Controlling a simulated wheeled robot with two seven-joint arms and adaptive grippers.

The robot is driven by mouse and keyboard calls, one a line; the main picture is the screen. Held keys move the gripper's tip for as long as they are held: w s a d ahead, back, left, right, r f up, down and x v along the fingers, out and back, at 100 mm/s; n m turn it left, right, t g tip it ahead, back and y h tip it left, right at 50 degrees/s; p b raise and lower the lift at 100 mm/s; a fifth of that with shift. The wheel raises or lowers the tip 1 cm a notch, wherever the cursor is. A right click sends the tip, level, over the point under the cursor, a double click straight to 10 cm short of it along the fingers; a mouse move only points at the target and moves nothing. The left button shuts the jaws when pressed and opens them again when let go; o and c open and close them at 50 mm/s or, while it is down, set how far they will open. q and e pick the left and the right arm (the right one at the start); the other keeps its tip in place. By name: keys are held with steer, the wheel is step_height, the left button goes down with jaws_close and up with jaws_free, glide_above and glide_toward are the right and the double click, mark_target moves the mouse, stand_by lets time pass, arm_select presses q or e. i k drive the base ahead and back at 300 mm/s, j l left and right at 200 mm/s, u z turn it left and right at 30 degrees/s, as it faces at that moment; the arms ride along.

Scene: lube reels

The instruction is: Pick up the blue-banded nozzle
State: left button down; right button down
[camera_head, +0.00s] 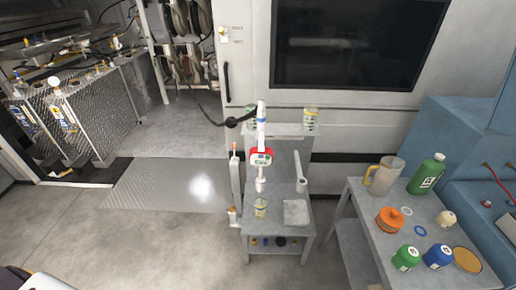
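A white, upright nozzle-like piece with a blue band (262,115) stands at the middle of the small grey stand (294,240). Below the band is a red and white meter-like part (261,157), and a white end (260,185) lies lower still. A black hose end (232,122) reaches in beside the band from the left; I cannot tell whether they are joined. Another white piece with a blue label (66,118) is at the racks on the left; it is too small to identify.
A grey table (352,225) at right bears a jug (384,176), a green jug (427,174), an orange container (389,220) and several bottles. Metal tanks (85,120) stand at left. A wall with a dark window (355,42) is behind the stand.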

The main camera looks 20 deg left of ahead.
mark_target(260, 161)
steer(key=i+j+u, duration=0.1)
steer(key=i+u, duration=0.35)
steer(key=i, duration=0.5)
